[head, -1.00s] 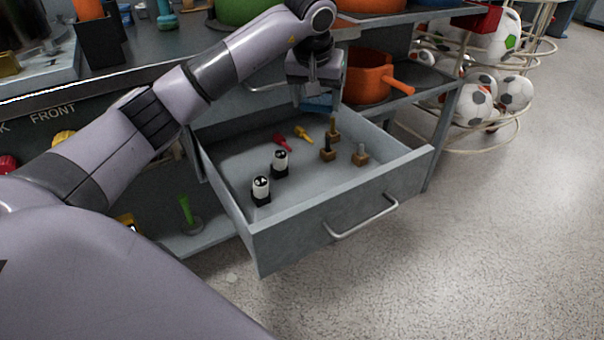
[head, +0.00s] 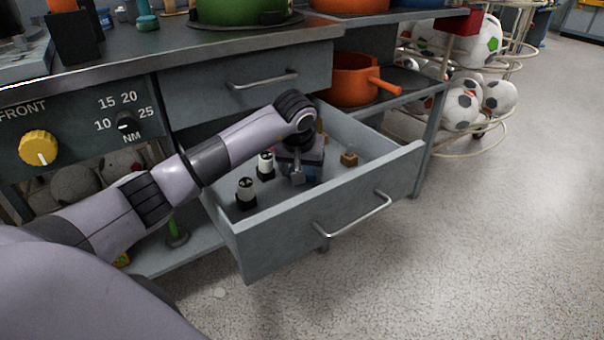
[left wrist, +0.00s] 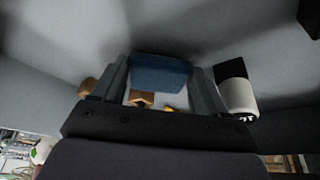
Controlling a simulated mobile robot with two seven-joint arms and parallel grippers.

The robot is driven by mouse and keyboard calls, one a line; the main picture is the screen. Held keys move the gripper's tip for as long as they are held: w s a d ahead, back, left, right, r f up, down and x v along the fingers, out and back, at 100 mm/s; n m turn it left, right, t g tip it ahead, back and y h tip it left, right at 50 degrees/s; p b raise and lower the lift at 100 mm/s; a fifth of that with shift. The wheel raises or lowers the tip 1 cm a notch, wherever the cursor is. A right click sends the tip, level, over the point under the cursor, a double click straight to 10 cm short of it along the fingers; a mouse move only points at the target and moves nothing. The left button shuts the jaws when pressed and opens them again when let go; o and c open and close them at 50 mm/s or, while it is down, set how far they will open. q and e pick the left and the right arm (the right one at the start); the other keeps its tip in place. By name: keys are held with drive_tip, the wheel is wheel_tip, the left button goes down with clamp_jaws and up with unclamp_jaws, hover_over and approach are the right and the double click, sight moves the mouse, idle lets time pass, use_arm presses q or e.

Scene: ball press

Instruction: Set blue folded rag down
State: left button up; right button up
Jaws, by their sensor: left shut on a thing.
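My left gripper (head: 298,178) is low inside the open grey drawer (head: 330,208), pointing down. It is shut on the blue folded rag (left wrist: 160,73), which sits between its two fingers in the left wrist view. In the head view only a small blue bit of the rag (head: 314,172) shows beside the fingers. I cannot tell whether the rag touches the drawer floor. My right gripper is not in view.
Two black-and-white cylinders (head: 246,192) (head: 265,166) stand left of my gripper in the drawer. A wooden-based peg (head: 348,159) stands to its right. My arm hides other drawer items. An orange pot (head: 358,80) is on the shelf behind.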

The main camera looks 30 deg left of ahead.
sight(301, 186)
use_arm(q)
drive_tip(key=shift+f, duration=0.3)
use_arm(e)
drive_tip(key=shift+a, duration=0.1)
use_arm(q)
drive_tip(key=o, duration=0.9)
drive_tip(key=shift+o, duration=0.2)
drive_tip(key=p+v, duration=0.1)
drive_tip(key=v, duration=0.3)
drive_tip(key=shift+r+p, duration=0.35)
drive_tip(key=p+v, duration=0.1)
drive_tip(key=v, duration=0.6)
drive_tip(key=shift+s+r+p, duration=0.2)
drive_tip(key=shift+s+p, duration=0.05)
drive_tip(key=shift+p, duration=0.15)
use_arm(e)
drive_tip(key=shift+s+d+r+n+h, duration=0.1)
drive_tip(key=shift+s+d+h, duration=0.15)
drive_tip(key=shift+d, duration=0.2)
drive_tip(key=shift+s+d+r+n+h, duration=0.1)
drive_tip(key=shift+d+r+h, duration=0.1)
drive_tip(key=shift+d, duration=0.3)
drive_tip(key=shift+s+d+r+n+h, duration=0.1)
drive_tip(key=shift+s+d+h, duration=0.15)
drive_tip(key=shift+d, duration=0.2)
